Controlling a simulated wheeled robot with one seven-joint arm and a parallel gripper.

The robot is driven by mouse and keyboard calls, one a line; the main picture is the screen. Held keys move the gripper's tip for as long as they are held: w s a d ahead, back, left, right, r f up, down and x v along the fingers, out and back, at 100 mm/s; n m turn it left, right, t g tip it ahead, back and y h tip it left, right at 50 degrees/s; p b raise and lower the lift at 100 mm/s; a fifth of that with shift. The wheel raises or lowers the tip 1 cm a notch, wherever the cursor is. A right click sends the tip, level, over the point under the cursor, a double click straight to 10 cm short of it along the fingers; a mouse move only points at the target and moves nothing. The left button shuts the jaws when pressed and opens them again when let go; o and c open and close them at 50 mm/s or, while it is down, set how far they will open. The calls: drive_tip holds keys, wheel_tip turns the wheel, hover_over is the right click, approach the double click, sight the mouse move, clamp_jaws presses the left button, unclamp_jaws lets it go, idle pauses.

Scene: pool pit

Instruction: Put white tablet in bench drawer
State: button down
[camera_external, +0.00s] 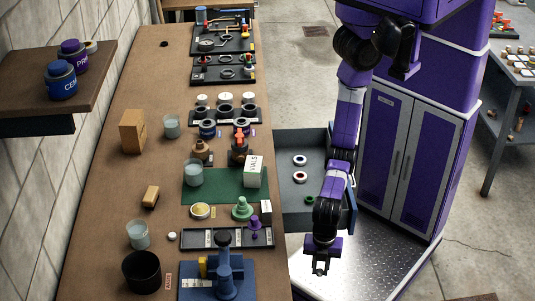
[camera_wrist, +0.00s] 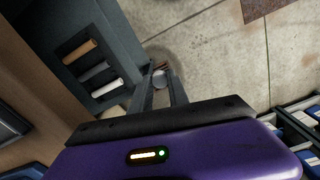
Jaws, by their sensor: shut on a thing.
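My gripper (camera_external: 321,270) points down, to the right of the bench and just below the open drawer in the external view. In the wrist view its two fingers (camera_wrist: 161,88) are closed on a small round whitish thing, which looks like the white tablet (camera_wrist: 160,78). The tablet cannot be made out in the external view. The bench drawer (camera_external: 284,188) is pulled out from the bench's right side. A blue-and-white ring (camera_external: 300,160), a red-and-white ring (camera_external: 300,176) and a green ring (camera_external: 310,199) lie inside it.
The bench (camera_external: 110,215) holds jars, a VIALS box (camera_external: 253,171), a black cup (camera_external: 141,271) and a blue fixture (camera_external: 226,276). A purple cabinet (camera_external: 400,150) stands right of the drawer. The wrist view shows a grey-blue holder (camera_wrist: 118,62) with three rolls.

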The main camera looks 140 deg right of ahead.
drive_tip(key=s+d+r+m+p, duration=0.1)
drive_tip(key=s+d+m+p, duration=0.15)
drive_tip(key=s+m, duration=0.25)
wheel_tip(320, 180, up, 12)
drive_tip(key=m+p, duration=0.4)
drive_tip(key=m, duration=1.3)
hover_over(294, 200)
wheel_tip(294, 200, down, 20)
drive_tip(key=b, duration=0.4)
drive_tip(key=shift+s+r+b, duration=0.1)
drive_tip(key=shift+r+b, duration=0.1)
drive_tip(key=shift+b, duration=0.2)
